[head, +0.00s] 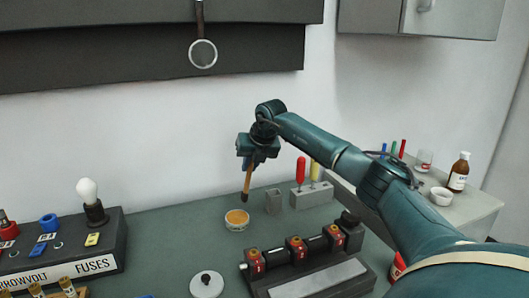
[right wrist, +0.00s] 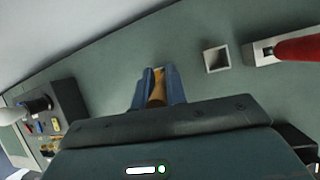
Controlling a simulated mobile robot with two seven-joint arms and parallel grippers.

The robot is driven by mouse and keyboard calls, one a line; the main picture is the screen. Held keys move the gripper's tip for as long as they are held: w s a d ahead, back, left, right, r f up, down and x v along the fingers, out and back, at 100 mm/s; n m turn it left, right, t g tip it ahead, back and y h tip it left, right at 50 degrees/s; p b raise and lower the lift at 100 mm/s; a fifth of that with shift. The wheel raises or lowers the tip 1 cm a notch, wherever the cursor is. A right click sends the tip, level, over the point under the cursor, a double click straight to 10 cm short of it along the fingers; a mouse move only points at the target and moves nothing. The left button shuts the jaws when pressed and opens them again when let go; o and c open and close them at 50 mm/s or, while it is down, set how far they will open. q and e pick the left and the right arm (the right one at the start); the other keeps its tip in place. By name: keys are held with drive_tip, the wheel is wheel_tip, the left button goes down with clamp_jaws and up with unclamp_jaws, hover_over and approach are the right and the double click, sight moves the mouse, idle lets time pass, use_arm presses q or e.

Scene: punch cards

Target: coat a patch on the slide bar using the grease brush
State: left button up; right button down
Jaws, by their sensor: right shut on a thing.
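My right gripper (head: 247,161) is shut on the grease brush (head: 247,182), a brown-handled brush held upright with its dark tip down. The tip is above and just right of the dish of orange grease (head: 237,219), apart from it. In the right wrist view the blue fingers (right wrist: 157,88) close on the brush handle (right wrist: 157,97); the tip is hidden. A dark fixture with red blocks carries a pale grey flat bar (head: 318,280) along its front, which looks like the slide bar. My left gripper is not in view.
An empty square holder (head: 273,202) stands right of the dish, beside a grey block (head: 311,194) with red and yellow handles. A fuse box (head: 62,248) with a bulb stands left. A side shelf (head: 465,207) holds a bottle (head: 459,172).

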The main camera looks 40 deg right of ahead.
sight(247, 190)
drive_tip(key=shift+s+a+f+t+y, duration=0.1)
drive_tip(key=shift+a+f+t+y, duration=0.1)
drive_tip(key=shift+a, duration=0.35)
drive_tip(key=shift+s+a+f+t+y, duration=0.1)
drive_tip(key=shift+a+t+y, duration=0.1)
drive_tip(key=shift+a, duration=0.35)
drive_tip(key=shift+s+d+r+m+t+y+p, duration=0.6)
drive_tip(key=shift+s+r+m+t+p, duration=0.6)
drive_tip(key=shift+s, duration=0.6)
wheel_tip(247, 190, down, 5)
drive_tip(key=b, duration=0.5)
drive_tip(key=shift+f, duration=0.45)
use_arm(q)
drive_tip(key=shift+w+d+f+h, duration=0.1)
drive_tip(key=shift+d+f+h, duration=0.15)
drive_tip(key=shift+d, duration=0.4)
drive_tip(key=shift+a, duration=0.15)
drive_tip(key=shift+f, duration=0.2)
